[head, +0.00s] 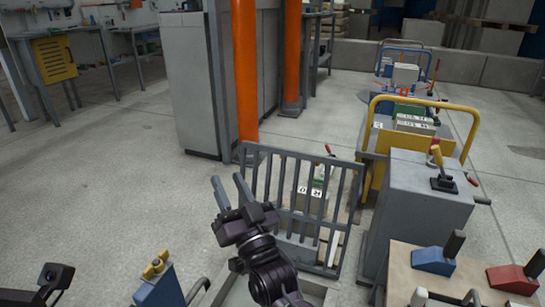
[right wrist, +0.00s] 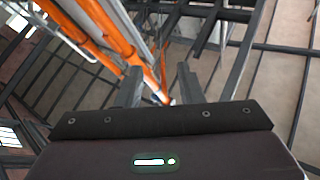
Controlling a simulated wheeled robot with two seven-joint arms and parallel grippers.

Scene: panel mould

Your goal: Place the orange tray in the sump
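My right gripper (head: 231,190) is in the lower middle of the head view, pointing up and away, just left of a grey barred gate. Its two fingers are apart with nothing between them. The right wrist view also shows the gripper (right wrist: 160,84) open and empty. I cannot make out an orange tray in either view. A pale grey box-like rim (head: 228,287) shows below my right wrist, mostly hidden by the arm; I cannot tell if it is the sump. The left gripper's fingers are not visible.
The barred gate (head: 257,205) stands close to the right gripper. Orange posts (head: 244,70) rise behind it. A grey cabinet (head: 415,205) with a lever and a bench (head: 410,275) with blue and red fixtures are at right. The floor (head: 100,190) at left is clear.

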